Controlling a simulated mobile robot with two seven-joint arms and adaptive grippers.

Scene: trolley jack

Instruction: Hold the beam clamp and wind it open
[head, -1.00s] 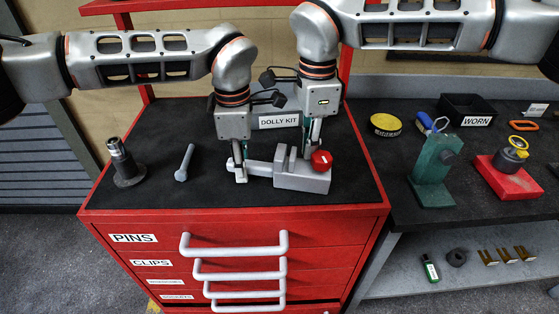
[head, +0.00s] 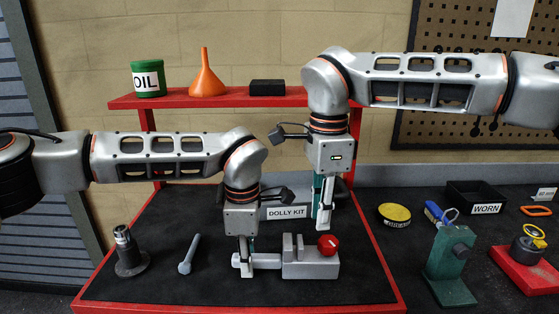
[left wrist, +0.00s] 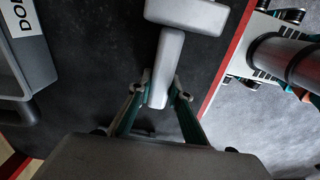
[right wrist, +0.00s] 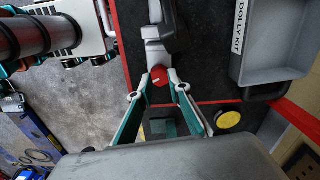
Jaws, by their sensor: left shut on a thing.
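The beam clamp (head: 312,268) is a grey block with upright jaws, a bar to the left and a red knob (head: 327,245) at its right end. It rests on the black top of the red cabinet. My left gripper (head: 245,266) is shut on the left end of the bar; the left wrist view shows the bar (left wrist: 160,85) between its fingertips. My right gripper (head: 323,226) points down above the knob, apart from it. In the right wrist view its fingers (right wrist: 162,84) are open and empty, with the red knob (right wrist: 159,76) below them.
A grey bolt (head: 189,254) and a dark stand (head: 128,252) lie left of the clamp. The grey dolly kit tray (head: 287,212) is behind it. A red shelf (head: 225,101) stands at the back. A green stand (head: 451,265) is on the right bench.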

